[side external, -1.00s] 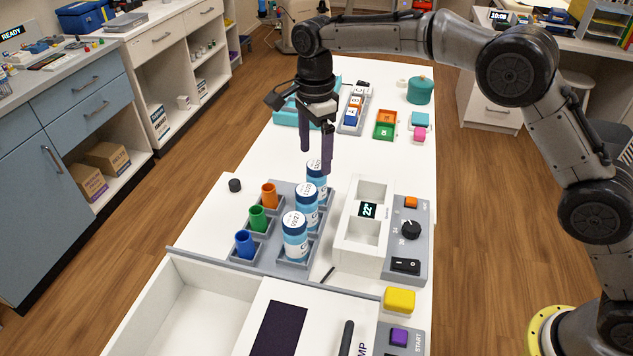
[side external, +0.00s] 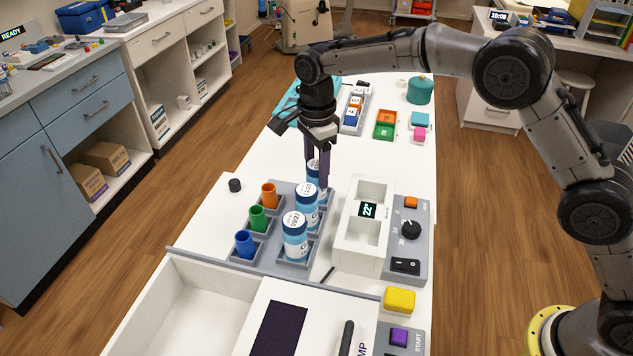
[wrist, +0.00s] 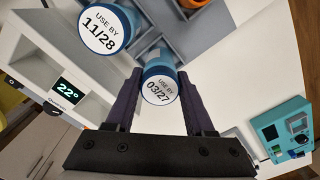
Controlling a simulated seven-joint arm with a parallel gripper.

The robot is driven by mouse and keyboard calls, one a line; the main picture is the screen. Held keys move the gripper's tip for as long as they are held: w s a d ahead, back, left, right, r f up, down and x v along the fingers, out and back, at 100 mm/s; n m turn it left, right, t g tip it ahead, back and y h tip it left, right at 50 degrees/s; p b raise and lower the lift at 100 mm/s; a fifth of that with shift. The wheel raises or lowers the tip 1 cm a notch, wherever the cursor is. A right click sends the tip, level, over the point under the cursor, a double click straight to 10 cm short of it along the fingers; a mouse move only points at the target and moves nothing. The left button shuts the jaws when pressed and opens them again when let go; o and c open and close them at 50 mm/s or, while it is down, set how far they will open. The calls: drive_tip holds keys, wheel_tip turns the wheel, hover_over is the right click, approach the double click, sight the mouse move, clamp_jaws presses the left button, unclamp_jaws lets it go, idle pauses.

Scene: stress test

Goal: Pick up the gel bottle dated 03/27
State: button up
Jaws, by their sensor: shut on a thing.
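The gel bottle dated 03/27 (wrist: 159,88) shows in the wrist view with its white "USE BY 03/27" lid between my two fingers. In the side external view this bottle (side external: 313,169) is the farthest of three blue bottles in the grey rack (side external: 276,262), partly hidden by my fingers. My gripper (side external: 317,182) points down and is shut on the upper part of this bottle, which stands in its rack slot. The middle bottle (side external: 307,210), dated 11/28 in the wrist view (wrist: 105,28), stands close beside it. The nearest bottle (side external: 295,240) stands at the front.
Orange (side external: 269,196), green (side external: 257,218) and blue (side external: 244,244) cups stand left of the bottles. A white heater box (side external: 361,240) showing 22° stands close on the right. The white table beyond the rack is mostly clear, with trays farther back.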

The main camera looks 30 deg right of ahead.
clamp_jaws()
